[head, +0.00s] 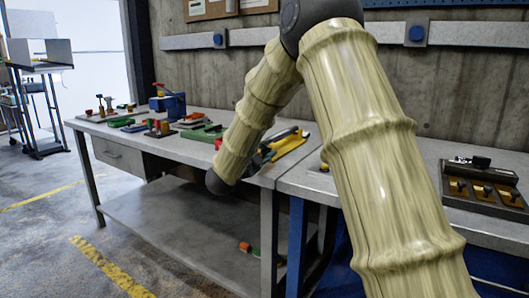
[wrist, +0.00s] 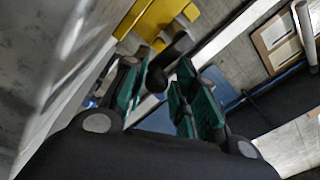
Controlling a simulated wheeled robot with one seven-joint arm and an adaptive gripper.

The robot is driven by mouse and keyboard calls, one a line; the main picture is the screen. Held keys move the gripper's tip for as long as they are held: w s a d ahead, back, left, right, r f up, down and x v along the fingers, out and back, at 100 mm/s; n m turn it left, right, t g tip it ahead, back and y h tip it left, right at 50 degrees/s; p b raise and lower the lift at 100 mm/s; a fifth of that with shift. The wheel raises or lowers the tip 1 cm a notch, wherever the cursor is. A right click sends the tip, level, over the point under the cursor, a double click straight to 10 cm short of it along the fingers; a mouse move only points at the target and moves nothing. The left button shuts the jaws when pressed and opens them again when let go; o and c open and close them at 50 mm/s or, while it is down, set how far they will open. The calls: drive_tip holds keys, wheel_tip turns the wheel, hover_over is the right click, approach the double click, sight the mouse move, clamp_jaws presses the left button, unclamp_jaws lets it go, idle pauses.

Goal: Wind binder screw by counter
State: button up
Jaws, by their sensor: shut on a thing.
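A yellow tool (head: 290,143) lies on the workbench just right of my wrist. It also shows as a yellow body (wrist: 158,20) at the top of the wrist view. A black handle (wrist: 180,43) with rounded ends is in front of that yellow body and runs in between my fingers. My gripper (wrist: 162,77), with green pads, is shut on this black handle; the exact contact is partly hidden. In the head view my gripper (head: 263,154) is small and partly covered by my arm. I cannot make out the screw thread or any counter.
A grey workbench (head: 218,116) runs along the wall, with a blue vise (head: 172,103) and several hand tools to the left. A fixture with yellow parts (head: 485,186) stands on the right-hand bench. A lower shelf (head: 180,240) is mostly bare. The floor at left is open.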

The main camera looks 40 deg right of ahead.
drive_tip(key=shift+f, duration=0.4)
drive_tip(key=o, duration=0.8)
drive_tip(key=shift+r, duration=0.1)
drive_tip(key=shift+w+r, duration=0.1)
drive_tip(key=shift+a, duration=0.1)
drive_tip(key=v, duration=1.1)
drive_tip(key=shift+s+a, duration=0.25)
drive_tip(key=shift+a, duration=0.1)
